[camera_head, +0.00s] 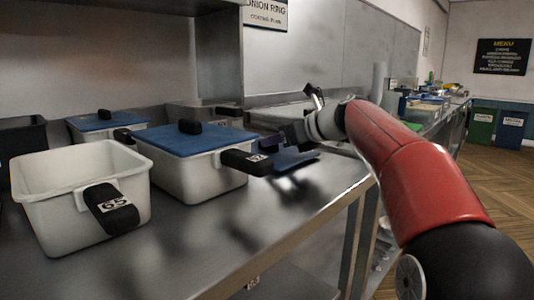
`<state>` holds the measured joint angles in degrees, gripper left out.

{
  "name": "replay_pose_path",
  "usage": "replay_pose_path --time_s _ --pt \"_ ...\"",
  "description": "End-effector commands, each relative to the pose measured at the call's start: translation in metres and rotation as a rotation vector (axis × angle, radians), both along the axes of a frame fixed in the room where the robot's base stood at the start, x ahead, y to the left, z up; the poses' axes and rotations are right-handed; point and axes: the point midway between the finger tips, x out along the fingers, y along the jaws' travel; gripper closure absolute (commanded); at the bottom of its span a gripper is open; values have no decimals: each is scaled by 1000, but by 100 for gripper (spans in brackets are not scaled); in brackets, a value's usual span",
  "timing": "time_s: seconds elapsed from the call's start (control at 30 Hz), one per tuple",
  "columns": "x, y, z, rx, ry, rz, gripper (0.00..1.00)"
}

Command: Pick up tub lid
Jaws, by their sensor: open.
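A loose blue tub lid (302,159) lies on or just above the steel counter, right of the middle tub, partly hidden by that tub's black handle and my gripper. My gripper (284,141) is open, just above and left of this lid; I cannot tell if it touches it. A second blue lid (178,141) with a black knob covers the white middle tub (207,181). A third blue lid (97,124) covers a smaller tub farther back. The white tub (85,214) at front left, labelled 65, is open.
The steel counter (225,240) is clear in front of the tubs. Its front edge runs toward the right rear. Black tub handles (111,208) stick out forward. Other items stand farther along the counter, beyond my red arm.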

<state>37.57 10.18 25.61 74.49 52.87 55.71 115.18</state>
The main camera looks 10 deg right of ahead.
Motion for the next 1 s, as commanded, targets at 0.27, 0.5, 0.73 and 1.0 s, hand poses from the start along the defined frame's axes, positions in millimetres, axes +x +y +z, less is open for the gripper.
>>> replay_pose_path --time_s 0.27,0.5,0.73,1.0 --pt "22 18 -11 1 1 0 56" --pt "22 18 -12 0 0 -1 60" --pt "22 18 -11 0 1 -1 90" --pt "21 18 -11 0 0 -1 100"
